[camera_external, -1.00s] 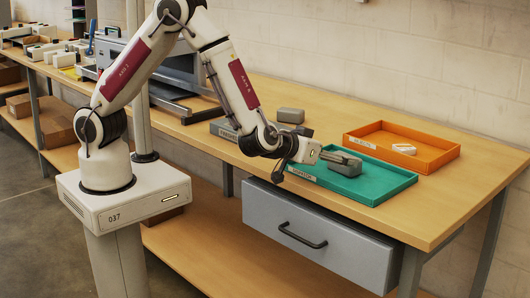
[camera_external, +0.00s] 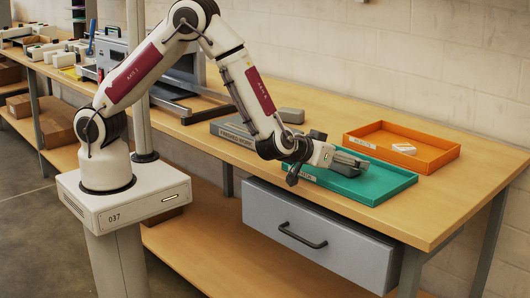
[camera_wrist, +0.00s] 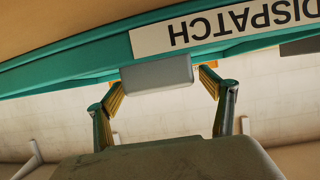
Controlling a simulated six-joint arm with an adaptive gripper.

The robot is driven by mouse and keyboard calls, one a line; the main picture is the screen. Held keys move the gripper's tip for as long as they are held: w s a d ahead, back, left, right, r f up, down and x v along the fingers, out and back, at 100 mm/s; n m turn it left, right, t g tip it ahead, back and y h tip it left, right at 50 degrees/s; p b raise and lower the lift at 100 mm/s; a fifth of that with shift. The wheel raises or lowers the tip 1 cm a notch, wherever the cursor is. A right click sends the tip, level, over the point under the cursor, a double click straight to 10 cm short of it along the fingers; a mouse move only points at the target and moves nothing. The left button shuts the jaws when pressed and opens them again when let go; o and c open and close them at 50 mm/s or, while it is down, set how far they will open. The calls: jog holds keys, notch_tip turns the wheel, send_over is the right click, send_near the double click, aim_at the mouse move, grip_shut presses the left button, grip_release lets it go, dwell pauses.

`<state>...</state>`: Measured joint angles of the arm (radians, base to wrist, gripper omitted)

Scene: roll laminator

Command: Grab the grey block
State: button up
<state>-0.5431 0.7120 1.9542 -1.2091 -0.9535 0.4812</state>
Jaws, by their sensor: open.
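The grey block (camera_wrist: 157,73) shows in the wrist view between the two fingers, at the rim of the teal tray (camera_wrist: 95,62) labelled DISPATCH. My gripper (camera_wrist: 162,84) is open, one finger on each side of the block. I cannot tell whether the fingers touch it. In the external view, my gripper (camera_external: 347,160) is low over the teal tray (camera_external: 375,195), reaching in from the left. There the block and the grey gripper parts run together and I cannot separate them clearly.
An orange tray (camera_external: 440,163) with a small white item (camera_external: 404,148) stands behind the teal tray. A second grey block (camera_external: 291,115) is by the grey tray (camera_external: 232,131) farther back. A drawer (camera_external: 345,248) hangs under the bench. The right end of the bench (camera_external: 470,190) is clear.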

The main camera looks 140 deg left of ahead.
dwell(0.3)
jog(key=c, duration=1.7)
jog(key=shift+r, duration=0.2)
jog(key=shift+r, duration=4.9)
